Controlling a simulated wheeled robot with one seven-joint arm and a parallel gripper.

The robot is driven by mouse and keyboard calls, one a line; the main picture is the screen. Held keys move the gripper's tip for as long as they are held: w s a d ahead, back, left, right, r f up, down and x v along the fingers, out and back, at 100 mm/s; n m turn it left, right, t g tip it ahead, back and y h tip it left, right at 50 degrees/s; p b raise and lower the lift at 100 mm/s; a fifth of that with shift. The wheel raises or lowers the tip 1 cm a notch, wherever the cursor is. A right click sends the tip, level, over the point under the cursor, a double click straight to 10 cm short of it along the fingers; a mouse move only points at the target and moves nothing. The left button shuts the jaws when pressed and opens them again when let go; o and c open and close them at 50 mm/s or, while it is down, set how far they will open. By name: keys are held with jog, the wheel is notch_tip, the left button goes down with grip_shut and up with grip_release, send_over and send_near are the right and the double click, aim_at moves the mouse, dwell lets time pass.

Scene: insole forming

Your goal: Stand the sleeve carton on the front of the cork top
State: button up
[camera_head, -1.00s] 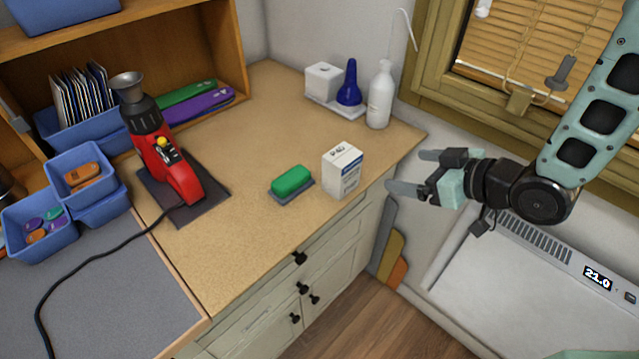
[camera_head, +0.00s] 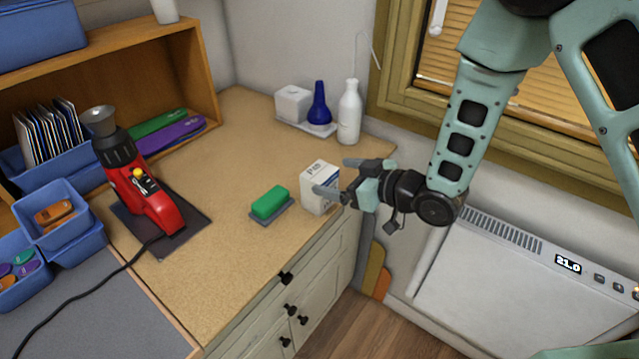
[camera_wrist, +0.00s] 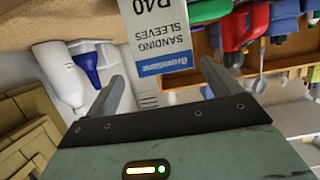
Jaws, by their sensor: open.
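The sleeve carton (camera_head: 312,184) is a white box with blue print, standing upright on the cork top (camera_head: 225,235) near its front right edge. In the wrist view the carton (camera_wrist: 158,35) fills the upper middle, its "SANDING SLEEVES" label upside down. My gripper (camera_head: 333,177) is open at the carton's right side, its fingers pointing left towards it. In the head view one finger passes in front of the carton and the other shows behind it. In the wrist view the carton lies between the fingers (camera_wrist: 162,74); whether they touch it cannot be told.
A green block (camera_head: 269,202) on a grey base sits just left of the carton. A red heat tool (camera_head: 155,205) stands on a dark mat. A white bottle (camera_head: 349,115) and a blue bottle (camera_head: 319,108) stand at the back. Bare cork lies in front and left of the block.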

aim_at(313, 168)
jog(key=shift+w+a+f, duration=0.2)
jog(key=shift+w+a, duration=0.25)
jog(key=shift+a, duration=0.1)
jog(key=p+x, duration=0.2)
jog(key=x, duration=0.1)
jog(key=p+x, duration=0.1)
jog(key=shift+a+r, duration=0.15)
jog(key=shift+a, duration=0.45)
jog(key=shift+w+a, duration=0.15)
jog(key=c, duration=1.1)
jog(key=shift+c, duration=0.7)
